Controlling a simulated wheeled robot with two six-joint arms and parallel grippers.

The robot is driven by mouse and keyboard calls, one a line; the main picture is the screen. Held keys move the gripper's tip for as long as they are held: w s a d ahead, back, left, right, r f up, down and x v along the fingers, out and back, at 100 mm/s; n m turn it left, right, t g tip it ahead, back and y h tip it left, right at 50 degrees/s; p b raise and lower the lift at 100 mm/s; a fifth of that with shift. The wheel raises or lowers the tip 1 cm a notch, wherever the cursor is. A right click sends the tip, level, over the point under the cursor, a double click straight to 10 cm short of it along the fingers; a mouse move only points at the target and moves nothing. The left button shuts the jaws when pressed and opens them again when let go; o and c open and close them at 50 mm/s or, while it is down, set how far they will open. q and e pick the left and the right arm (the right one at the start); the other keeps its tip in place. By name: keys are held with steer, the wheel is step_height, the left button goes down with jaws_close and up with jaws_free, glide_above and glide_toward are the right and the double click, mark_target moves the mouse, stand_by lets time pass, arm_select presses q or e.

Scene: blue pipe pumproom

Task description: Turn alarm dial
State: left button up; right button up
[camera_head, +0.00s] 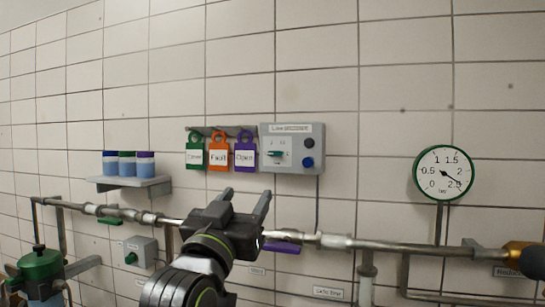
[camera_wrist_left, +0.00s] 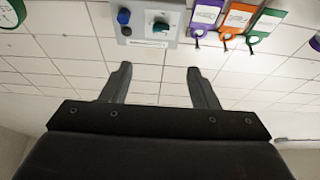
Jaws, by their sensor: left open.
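The alarm dial (camera_head: 277,153) is a small teal-green knob on a grey wall panel (camera_head: 306,160) with a label along its top. The panel also has a black button and a blue button at its right. In the left wrist view the picture is turned over, and the dial (camera_wrist_left: 161,27) shows on the panel at the top. My left gripper (camera_head: 246,193) is open and empty, below and a little left of the panel in the head view. Its two fingers (camera_wrist_left: 159,68) point up toward the panel, apart from the dial. My right gripper is not in view.
Green, orange and purple tags (camera_head: 217,157) hang on a rack left of the panel. A small shelf (camera_head: 133,184) holds several jars. A metal pipe (camera_head: 390,247) with a purple lever crosses the wall below. A round gauge (camera_head: 443,173) is at the right.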

mark_target(274, 153)
arm_select(q)
steer(key=p+x, duration=0.7)
steer(key=x, duration=0.8)
steer(key=shift+w+r, duration=0.1)
steer(key=shift+w, duration=0.05)
steer(key=shift+p+x, duration=0.3)
steer(key=shift+x, duration=0.6)
steer(key=c, duration=1)
